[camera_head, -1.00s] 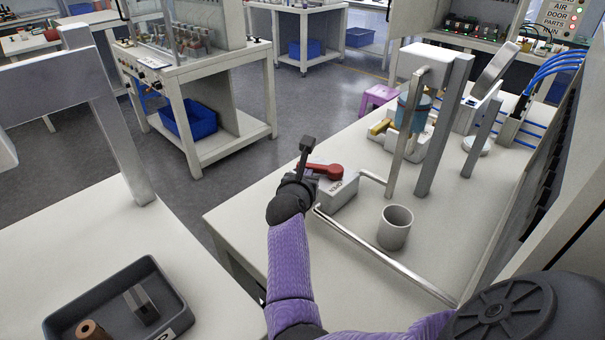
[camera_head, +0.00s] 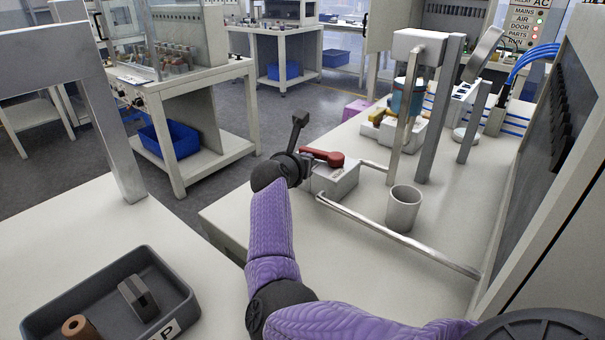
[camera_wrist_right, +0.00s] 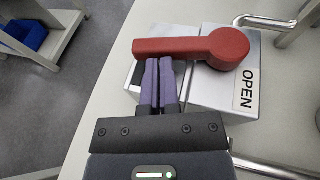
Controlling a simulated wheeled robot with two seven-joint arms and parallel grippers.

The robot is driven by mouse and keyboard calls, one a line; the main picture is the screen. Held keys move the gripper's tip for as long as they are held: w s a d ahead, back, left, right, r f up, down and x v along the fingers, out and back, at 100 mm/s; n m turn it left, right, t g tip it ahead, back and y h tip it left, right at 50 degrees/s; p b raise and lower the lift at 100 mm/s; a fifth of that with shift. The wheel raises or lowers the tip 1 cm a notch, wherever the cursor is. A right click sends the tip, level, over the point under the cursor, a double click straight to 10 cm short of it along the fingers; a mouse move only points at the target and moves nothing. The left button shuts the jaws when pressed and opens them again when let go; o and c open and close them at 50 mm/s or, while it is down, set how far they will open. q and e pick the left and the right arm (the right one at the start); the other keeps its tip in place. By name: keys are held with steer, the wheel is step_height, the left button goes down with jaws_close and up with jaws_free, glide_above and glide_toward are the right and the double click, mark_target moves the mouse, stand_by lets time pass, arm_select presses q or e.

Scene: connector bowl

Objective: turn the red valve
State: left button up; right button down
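The red valve handle (camera_head: 325,156) sits on top of a light grey block (camera_head: 337,180) on the bench. In the right wrist view the red handle (camera_wrist_right: 190,47) lies nearly level, its round hub at the right and its arm pointing left. The word OPEN (camera_wrist_right: 247,89) is on the block beside the hub. My right gripper (camera_wrist_right: 158,62) has its two purple fingers close together with nothing between them. The fingertips are right at the near side of the handle's arm; I cannot tell if they touch. In the head view my right gripper (camera_head: 304,162) is mostly hidden by the wrist. My left gripper is not in view.
A pipe (camera_head: 400,236) runs from the block along the bench front. A dark tray (camera_head: 110,300) with parts lies on the near left table.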

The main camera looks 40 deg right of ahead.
steer(key=shift+w+d, duration=0.25)
steer(key=shift+w, duration=0.05)
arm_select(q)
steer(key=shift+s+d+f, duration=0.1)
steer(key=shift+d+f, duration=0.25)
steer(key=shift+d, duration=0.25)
arm_select(e)
steer(key=shift+w+d+r, duration=0.1)
steer(key=shift+w+d, duration=0.05)
steer(key=shift+d, duration=0.05)
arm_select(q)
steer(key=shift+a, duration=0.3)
